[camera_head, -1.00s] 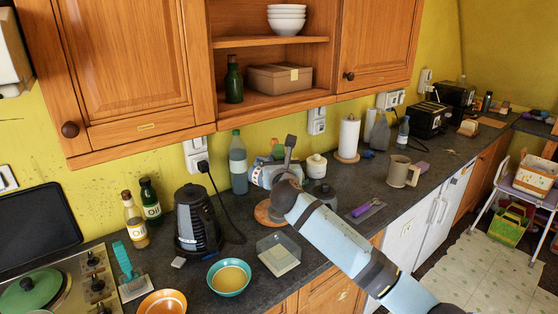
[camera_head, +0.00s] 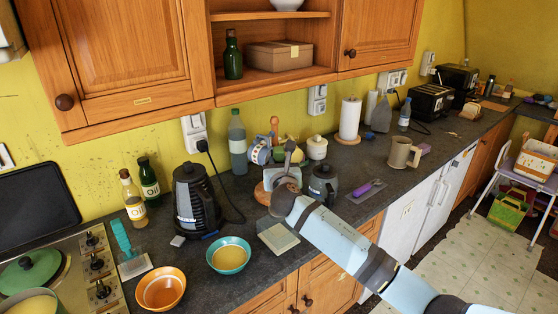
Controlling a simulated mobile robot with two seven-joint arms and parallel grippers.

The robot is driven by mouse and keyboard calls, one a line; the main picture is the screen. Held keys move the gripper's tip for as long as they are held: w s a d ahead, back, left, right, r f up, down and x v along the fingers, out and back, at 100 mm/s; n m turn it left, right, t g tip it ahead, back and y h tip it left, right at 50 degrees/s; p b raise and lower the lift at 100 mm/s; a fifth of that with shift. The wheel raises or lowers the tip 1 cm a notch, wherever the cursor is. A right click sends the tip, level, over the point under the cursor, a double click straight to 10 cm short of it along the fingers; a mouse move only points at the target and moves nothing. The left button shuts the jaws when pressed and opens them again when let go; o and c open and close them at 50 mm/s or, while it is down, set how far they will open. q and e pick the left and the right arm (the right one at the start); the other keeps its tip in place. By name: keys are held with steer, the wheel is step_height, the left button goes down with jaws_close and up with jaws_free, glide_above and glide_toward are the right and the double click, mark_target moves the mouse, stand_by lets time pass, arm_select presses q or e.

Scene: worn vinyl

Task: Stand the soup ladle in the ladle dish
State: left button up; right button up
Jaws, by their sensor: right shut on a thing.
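My right arm comes in from the lower right. Its gripper (camera_head: 282,178) is low over the counter, shut, with the fingertips mostly hidden behind my wrist. What it holds cannot be made out clearly, and I cannot pick out the soup ladle for certain. A round orange-brown piece (camera_head: 262,196) shows on the counter, partly hidden by the gripper. I cannot tell whether this is the ladle dish. A shallow clear square dish (camera_head: 279,238) lies just in front of the gripper. My left gripper is not in view.
A dark kettle (camera_head: 196,202) and a teal bowl (camera_head: 229,256) stand left of the gripper. A dark lidded pot (camera_head: 323,186) stands close on its right. A blue-and-white round thing (camera_head: 259,153) and a bottle (camera_head: 237,145) are behind. A purple-handled tool (camera_head: 367,190) lies right.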

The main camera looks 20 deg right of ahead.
steer(key=shift+f+b, duration=2)
steer(key=shift+f, duration=2.45)
steer(key=shift+f+b, duration=0.3)
steer(key=o, duration=1.1)
steer(key=shift+r, duration=0.1)
steer(key=s+a, duration=0.1)
steer(key=s, duration=0.8)
steer(key=s+a+b, duration=0.1)
steer(key=s, duration=0.3)
steer(key=shift+s+a, duration=0.35)
